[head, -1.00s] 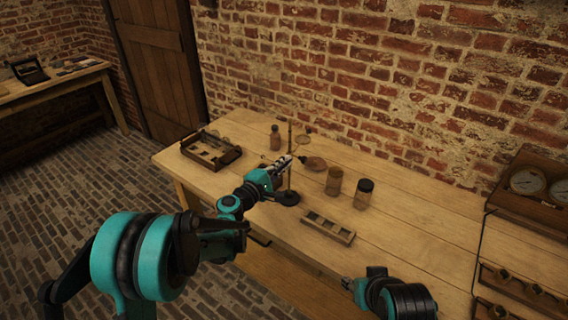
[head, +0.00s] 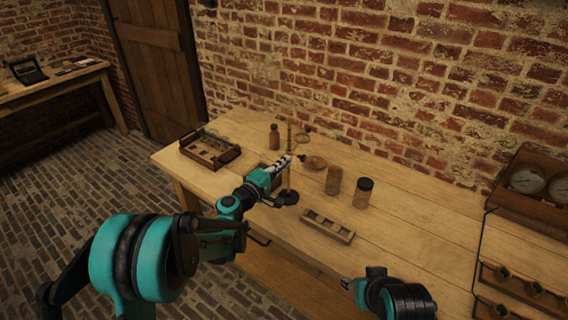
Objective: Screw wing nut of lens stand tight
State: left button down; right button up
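The lens stand (head: 289,139) stands upright on the wooden table, with a dark round base (head: 287,197), a thin post and a lens ring (head: 303,131) near its top. My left gripper (head: 288,162) is at the post, about midway up, and covers part of it. The wing nut is too small or hidden to make out. Whether the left fingers are shut on anything cannot be told. My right gripper (head: 346,283) is at the table's front edge, well away from the stand; its finger state is too small to tell.
A compartment tray (head: 329,226) lies in front of two jars (head: 334,180) (head: 363,193). A small bottle (head: 274,137), a round brown dish (head: 315,163) and a wooden box (head: 210,149) stand farther back. A gauge cabinet (head: 533,183) is at right.

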pick_arm(q)
jog(key=c, duration=1.8)
grip_release()
jog(key=shift+o, duration=0.2)
jog(key=shift+s, duration=0.1)
jog(key=v, duration=1.2)
